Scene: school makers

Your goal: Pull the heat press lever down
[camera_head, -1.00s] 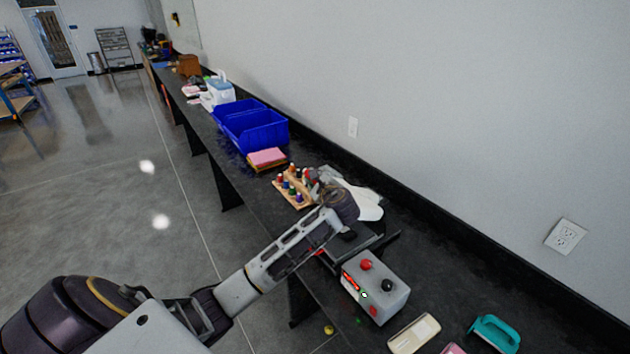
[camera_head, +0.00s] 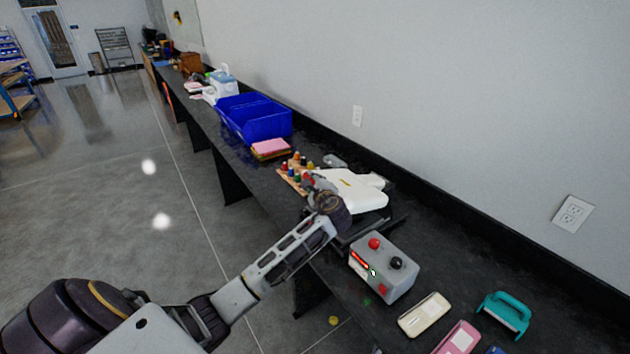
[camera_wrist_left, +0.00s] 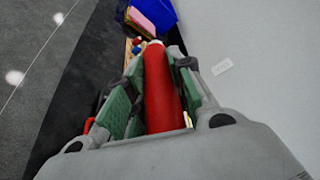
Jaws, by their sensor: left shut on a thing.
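A red cylindrical handle (camera_wrist_left: 162,95) lies between the green-padded fingers of my left gripper (camera_wrist_left: 155,90) in the left wrist view; it looks like the lever grip. In the head view my left gripper (camera_head: 312,183) is at the table, left of a white, cloth-like piece (camera_head: 355,191), and my wrist hides the handle. The heat press's grey control box (camera_head: 385,270), with red and black knobs, stands in front of a dark flat part. The lever's link to the press is hidden. My right gripper is not in view.
A rack of small coloured bottles (camera_head: 296,168) stands just beyond the gripper. Farther back are a pink-topped stack (camera_head: 271,148) and blue bins (camera_head: 258,120). A cream device (camera_head: 424,314) and a teal-handled tool (camera_head: 504,313) lie nearer. The wall runs along the right.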

